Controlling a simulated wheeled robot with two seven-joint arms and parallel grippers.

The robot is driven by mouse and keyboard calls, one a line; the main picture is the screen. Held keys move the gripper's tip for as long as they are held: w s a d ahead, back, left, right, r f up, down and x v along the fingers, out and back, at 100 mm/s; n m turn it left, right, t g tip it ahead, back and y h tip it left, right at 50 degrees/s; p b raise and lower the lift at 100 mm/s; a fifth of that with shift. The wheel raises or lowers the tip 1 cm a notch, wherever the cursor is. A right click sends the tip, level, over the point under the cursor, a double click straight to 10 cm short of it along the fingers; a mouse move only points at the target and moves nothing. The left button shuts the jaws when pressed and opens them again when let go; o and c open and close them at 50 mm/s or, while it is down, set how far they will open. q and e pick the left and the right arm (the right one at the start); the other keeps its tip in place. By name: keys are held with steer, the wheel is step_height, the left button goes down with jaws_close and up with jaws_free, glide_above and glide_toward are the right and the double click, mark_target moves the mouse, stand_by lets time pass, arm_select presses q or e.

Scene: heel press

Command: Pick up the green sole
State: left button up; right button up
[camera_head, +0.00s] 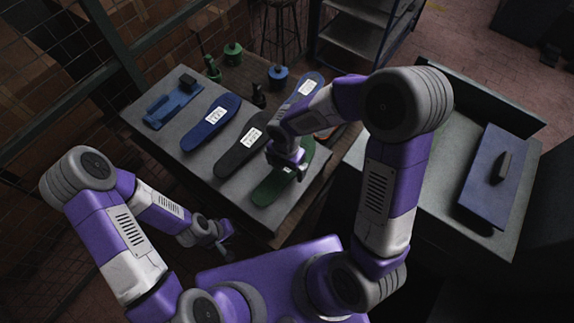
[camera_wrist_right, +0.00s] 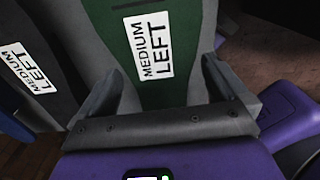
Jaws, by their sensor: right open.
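The green sole (camera_head: 274,188) lies flat on the table, partly covered by my right gripper and forearm in the head view. In the right wrist view the green sole (camera_wrist_right: 128,36) has a white label reading "MEDIUM LEFT". My right gripper (camera_head: 289,163) is above the sole, pointing down. In the right wrist view its two fingers (camera_wrist_right: 155,85) are apart, one on each side of the green sole. I cannot tell whether they touch it. My left gripper (camera_head: 222,238) hangs low in front of the table, away from the sole, and its jaws are too small to read.
A black sole (camera_head: 236,155) lies just left of the green one, then a blue sole (camera_head: 208,125) and a blue tool (camera_head: 172,103). Another labelled sole (camera_head: 306,88) lies behind. Small bottles (camera_head: 278,76) stand behind.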

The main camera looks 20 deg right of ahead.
steer(key=c, duration=0.9)
steer(key=shift+r, duration=0.1)
